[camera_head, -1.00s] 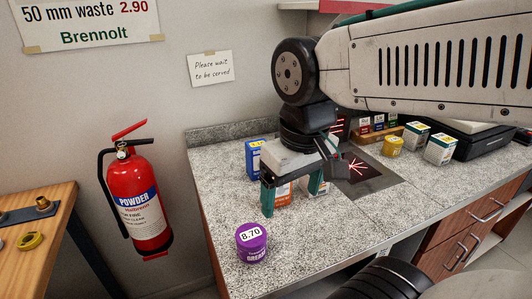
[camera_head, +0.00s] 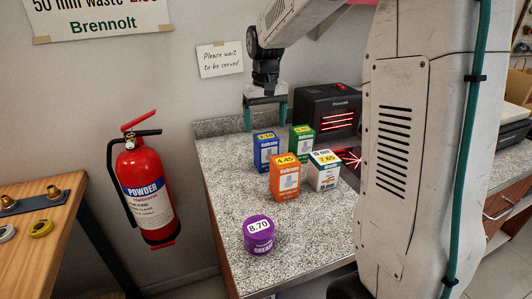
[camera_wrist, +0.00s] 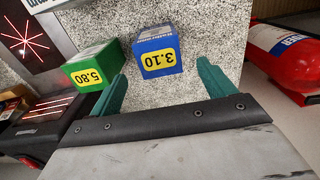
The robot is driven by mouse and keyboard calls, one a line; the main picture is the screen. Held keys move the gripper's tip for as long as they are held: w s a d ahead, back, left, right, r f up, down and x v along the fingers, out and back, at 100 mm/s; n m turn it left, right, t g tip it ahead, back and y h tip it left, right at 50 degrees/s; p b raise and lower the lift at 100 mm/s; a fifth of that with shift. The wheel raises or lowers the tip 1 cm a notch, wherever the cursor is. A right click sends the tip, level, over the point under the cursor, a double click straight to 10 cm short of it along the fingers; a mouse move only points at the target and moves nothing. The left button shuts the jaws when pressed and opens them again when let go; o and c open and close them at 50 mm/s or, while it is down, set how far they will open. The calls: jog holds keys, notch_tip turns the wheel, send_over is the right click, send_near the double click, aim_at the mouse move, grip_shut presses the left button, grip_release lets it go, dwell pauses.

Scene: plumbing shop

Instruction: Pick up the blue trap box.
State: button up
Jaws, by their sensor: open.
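The blue trap box (camera_head: 266,153) stands upright on the speckled counter, with a yellow 3.10 label. In the wrist view the blue box (camera_wrist: 157,50) lies ahead of the gap between my two green fingers, a little beyond the tips. My gripper (camera_head: 265,122) is open and empty, pointing down, with its tips just above the box's top edge in the head view. In the wrist view the gripper (camera_wrist: 163,78) has a finger on either side, and no contact with the box shows.
A green box (camera_head: 301,140) stands close beside the blue one, near my left finger in the wrist view. An orange box (camera_head: 285,180), a white box (camera_head: 324,172) and a purple tub (camera_head: 258,236) stand nearer. A black scanner (camera_head: 330,112) stands behind. A fire extinguisher (camera_head: 146,195) is left.

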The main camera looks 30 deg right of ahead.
aim_at(266, 136)
jog(key=f, duration=0.7)
jog(key=shift+s+f, duration=0.1)
jog(key=shift+s, duration=0.1)
jog(key=c, duration=1.2)
